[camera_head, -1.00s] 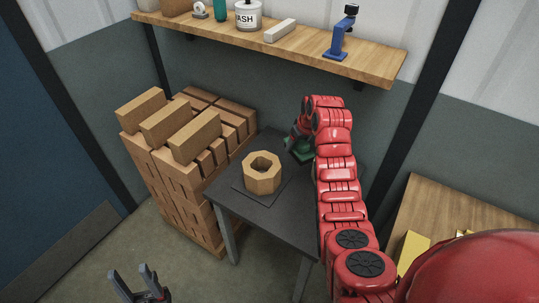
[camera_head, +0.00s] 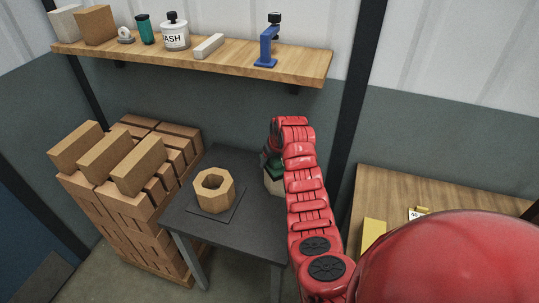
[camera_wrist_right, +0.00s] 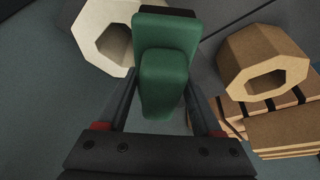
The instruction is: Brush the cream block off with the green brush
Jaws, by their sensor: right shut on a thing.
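My right gripper (camera_head: 270,152) is shut on the green brush (camera_head: 273,164), which shows only in part beside my red arm. In the right wrist view, the brush (camera_wrist_right: 165,80) sits between the fingers of the gripper (camera_wrist_right: 162,105). The cream block (camera_head: 275,184) stands at the right of the dark table, mostly hidden behind my right arm. In the right wrist view, the cream block (camera_wrist_right: 98,35) is a faceted ring with a hole, and the brush overlaps its right side. I cannot tell whether they touch. My left gripper is out of view.
A tan octagonal ring block (camera_head: 214,190) sits on a dark mat (camera_head: 231,211) on the table (camera_head: 245,230). Stacked bricks (camera_head: 125,200) stand to the left. A wooden shelf (camera_head: 190,57) with several objects hangs above. A wooden bench (camera_head: 385,190) is at the right.

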